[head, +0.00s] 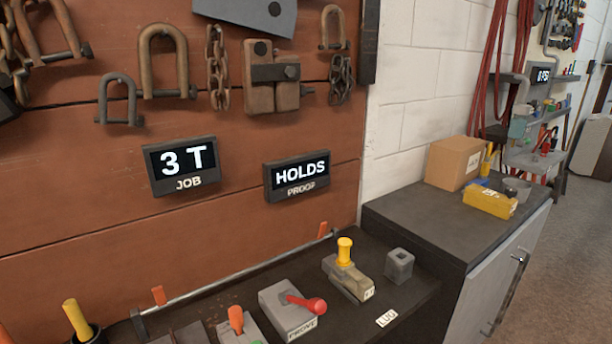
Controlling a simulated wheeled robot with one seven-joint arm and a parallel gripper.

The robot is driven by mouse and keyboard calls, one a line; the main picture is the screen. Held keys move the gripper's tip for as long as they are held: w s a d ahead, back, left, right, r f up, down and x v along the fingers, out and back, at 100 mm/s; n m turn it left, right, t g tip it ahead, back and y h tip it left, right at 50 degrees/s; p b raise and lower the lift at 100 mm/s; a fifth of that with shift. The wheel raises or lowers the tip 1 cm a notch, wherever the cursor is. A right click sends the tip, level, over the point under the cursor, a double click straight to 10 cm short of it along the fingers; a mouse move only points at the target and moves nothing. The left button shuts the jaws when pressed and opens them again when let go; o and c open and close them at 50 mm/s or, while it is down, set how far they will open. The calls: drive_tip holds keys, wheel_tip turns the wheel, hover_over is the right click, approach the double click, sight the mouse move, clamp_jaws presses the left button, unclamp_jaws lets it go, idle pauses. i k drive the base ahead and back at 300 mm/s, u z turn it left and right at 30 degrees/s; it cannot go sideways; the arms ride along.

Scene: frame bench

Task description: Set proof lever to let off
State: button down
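The proof lever is a red-knobbed lever (315,306) on a grey box (275,302) at the front of the dark bench. A small label on the box seems to read "PROVE". The lever lies over toward the right of the picture, its knob past the box's right edge. Which marked setting this is, I cannot tell. Above it on the wall, a display (297,175) marked "PROOF" reads "HOLDS". My gripper is not in view.
Left of the lever stands an orange-handled lever (236,320); right of it, a yellow-knobbed block (346,272) and a small grey block (399,266). A wall display (181,165) marked "JOB" reads "3 T". A cabinet (440,212) holding a cardboard box (454,163) adjoins at right.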

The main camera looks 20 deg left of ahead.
sight(316, 306)
drive_tip(key=u, duration=1.45)
drive_tip(key=k, duration=0.8)
drive_tip(key=z, duration=0.35)
drive_tip(key=i, duration=0.5)
drive_tip(key=u, duration=0.05)
